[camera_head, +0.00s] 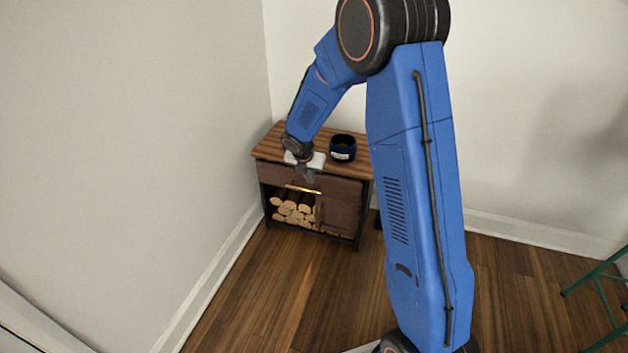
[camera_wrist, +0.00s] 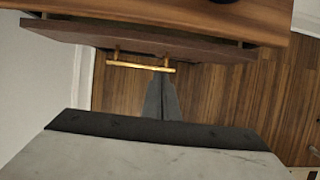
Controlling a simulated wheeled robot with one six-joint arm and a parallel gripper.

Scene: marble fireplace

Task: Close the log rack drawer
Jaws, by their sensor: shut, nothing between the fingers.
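The log rack (camera_head: 358,210) is a low dark cabinet with a wooden top, standing against the wall. Its brown drawer front (camera_head: 336,187) lies just under the top and carries a brass handle (camera_head: 301,189). In the wrist view the drawer front (camera_wrist: 215,47) stands out a little past the edge of the top, and the brass handle (camera_wrist: 141,66) is in plain sight. My gripper (camera_head: 310,178) is shut and empty in front of the drawer. In the wrist view its fingertips (camera_wrist: 162,76) are close to the handle's right part; I cannot tell whether they touch.
Logs (camera_head: 291,210) lie in the open bay below the drawer. The wall (camera_head: 205,190) is close on the left. A green stool (camera_head: 600,283) is at the far right. The wood floor in front is clear.

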